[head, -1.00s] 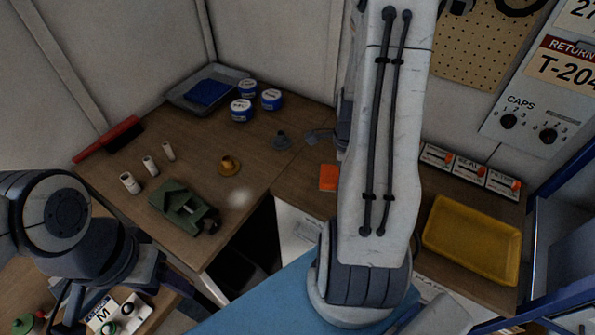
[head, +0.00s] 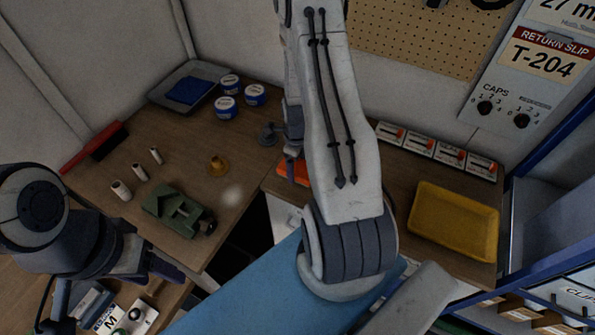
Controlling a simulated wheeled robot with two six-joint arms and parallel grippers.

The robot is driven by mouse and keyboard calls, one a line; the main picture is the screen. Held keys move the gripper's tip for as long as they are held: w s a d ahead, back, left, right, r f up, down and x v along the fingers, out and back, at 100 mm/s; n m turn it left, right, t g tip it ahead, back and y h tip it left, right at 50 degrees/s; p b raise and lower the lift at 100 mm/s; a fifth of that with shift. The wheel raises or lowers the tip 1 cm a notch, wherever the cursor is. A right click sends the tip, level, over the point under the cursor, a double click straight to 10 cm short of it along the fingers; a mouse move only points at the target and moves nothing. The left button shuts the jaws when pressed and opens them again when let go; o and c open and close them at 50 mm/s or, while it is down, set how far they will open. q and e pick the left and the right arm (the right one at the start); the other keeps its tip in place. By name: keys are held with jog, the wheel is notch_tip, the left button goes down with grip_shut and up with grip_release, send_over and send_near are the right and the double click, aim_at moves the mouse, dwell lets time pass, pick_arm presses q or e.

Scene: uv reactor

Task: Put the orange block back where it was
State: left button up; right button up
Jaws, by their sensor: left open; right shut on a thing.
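The orange block (head: 284,168) shows at the table's inner corner, partly hidden behind my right arm. My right gripper (head: 293,150) points down over it and is shut on it; the fingertips are mostly hidden by the arm. I cannot tell whether the block touches the table. My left gripper (head: 166,267) is open and empty at the lower left, in front of the green vise-like fixture (head: 176,212).
A yellow tray (head: 455,222) and several white boxes with orange marks (head: 420,146) stand right of my arm. Blue-white tubs (head: 225,107), a grey tray (head: 159,94), a brass piece (head: 217,165), a grey piece (head: 268,134) and white cylinders (head: 121,190) stand left.

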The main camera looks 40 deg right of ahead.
aim_at(297, 174)
notch_tip(297, 174, down, 4)
jog(key=shift+r+p, duration=0.2)
jog(key=shift+p, duration=0.65)
jog(key=shift+f, duration=0.2)
jog(key=shift+f+b, duration=0.15)
jog(key=shift+b, duration=0.15)
jog(key=o, duration=1.1)
notch_tip(297, 174, up, 12)
jog(key=shift+f+b, duration=0.2)
jog(key=shift+b, duration=0.85)
jog(key=shift+r, duration=0.4)
